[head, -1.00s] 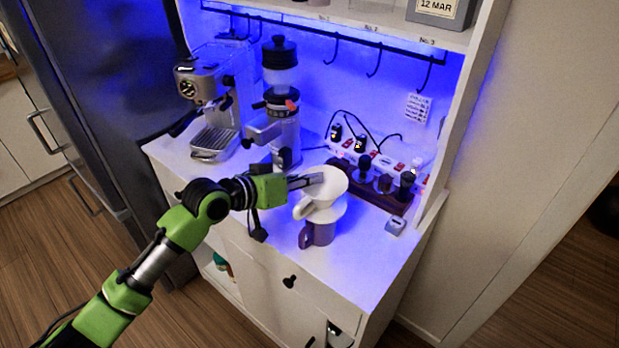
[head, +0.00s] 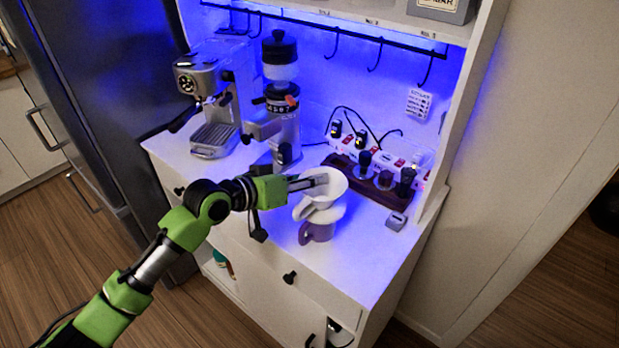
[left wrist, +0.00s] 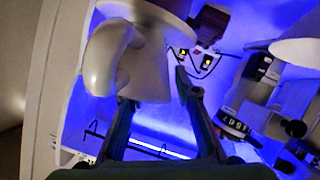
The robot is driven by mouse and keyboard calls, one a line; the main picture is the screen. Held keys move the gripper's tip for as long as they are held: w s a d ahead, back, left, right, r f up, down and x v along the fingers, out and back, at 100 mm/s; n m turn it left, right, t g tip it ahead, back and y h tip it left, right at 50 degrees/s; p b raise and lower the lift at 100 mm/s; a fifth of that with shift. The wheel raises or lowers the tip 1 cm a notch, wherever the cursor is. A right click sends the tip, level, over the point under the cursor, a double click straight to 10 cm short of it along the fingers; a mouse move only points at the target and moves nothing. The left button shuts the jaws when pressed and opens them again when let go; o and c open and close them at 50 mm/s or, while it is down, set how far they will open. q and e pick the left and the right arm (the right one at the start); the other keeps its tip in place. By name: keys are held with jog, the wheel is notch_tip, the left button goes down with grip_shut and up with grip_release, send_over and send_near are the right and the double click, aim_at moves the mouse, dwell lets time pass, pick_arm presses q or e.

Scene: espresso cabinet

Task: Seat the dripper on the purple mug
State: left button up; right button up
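The white dripper (head: 325,200) is upright directly above the purple mug (head: 318,233), which stands on the cabinet counter. Its base overlaps the mug's top in the head view; I cannot tell whether they touch. My left gripper (head: 315,183) comes in from the left and is shut on the dripper's upper part. In the left wrist view, the dripper (left wrist: 145,75) lies between the fingers, with its handle (left wrist: 103,60) at the left; part of one fingertip is hidden. My right gripper is not in view.
A wooden rack (head: 368,180) with several tools stands behind the mug. A grinder (head: 282,110) and an espresso machine (head: 215,95) stand to the left. A small grey box (head: 396,221) sits at the right. The front right of the counter (head: 350,275) is clear.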

pick_arm(q)
jog(key=v, duration=1.2)
jog(key=shift+r, duration=0.1)
